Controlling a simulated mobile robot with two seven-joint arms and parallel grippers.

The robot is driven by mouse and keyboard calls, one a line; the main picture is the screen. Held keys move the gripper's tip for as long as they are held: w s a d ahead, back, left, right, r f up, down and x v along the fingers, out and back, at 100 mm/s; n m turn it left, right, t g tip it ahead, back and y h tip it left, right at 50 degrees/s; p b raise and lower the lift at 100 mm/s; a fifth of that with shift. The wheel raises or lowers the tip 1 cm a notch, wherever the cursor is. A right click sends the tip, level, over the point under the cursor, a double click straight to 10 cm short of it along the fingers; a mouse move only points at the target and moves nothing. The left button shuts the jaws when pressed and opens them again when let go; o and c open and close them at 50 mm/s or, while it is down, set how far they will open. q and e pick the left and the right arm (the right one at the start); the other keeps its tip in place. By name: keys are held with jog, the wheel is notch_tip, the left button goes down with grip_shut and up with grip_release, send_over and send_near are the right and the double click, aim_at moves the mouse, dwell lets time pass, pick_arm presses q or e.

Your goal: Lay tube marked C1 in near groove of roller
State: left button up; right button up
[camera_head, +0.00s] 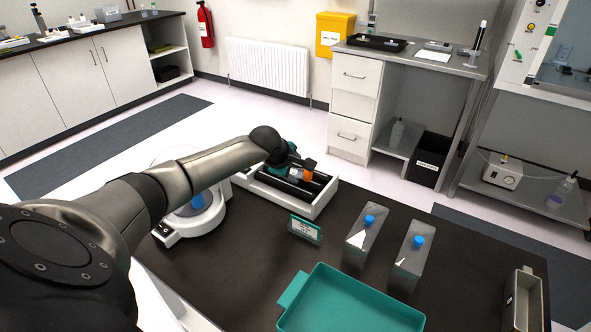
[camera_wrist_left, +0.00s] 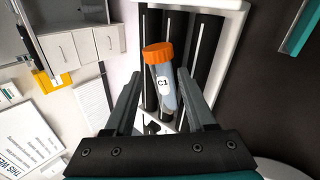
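The roller (camera_head: 318,207) is a white-framed unit with black bars, near the back of the dark bench. It also shows in the wrist view (camera_wrist_left: 208,45). The tube marked C1 (camera_wrist_left: 166,88) is clear with an orange cap and white label. Its cap (camera_head: 308,169) shows over the roller in the head view. The tube is slightly tilted relative to the bars; I cannot tell whether it rests fully in a groove. My left gripper (camera_wrist_left: 160,75) has a finger on each side of the tube, with visible gaps, so it looks open. My right gripper is out of view.
A round white device (camera_head: 196,222) stands left of the roller. Bench between sign and tray is clear.

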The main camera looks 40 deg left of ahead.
pick_arm(q)
jog(key=shift+o, duration=1.1)
notch_tip(320, 180, up, 8)
jog(key=p, duration=0.6)
jog(key=s+d+h+b, duration=0.2)
jog(key=d+h, duration=0.2)
jog(key=d, duration=1.3)
jog(key=s+d+r+n+h+b, duration=0.1)
jog(key=s+d+r+n+h, duration=0.1)
jog(key=s+d+r+h, duration=0.3)
jog(key=shift+s+d+t+h, duration=0.3)
jog(key=shift+s+d+h, duration=0.9)
jog(key=shift+d, duration=1.1)
jog(key=shift+s+a+y, duration=0.1)
jog(key=shift+s+y, duration=0.1)
jog(key=shift+y, duration=0.1)
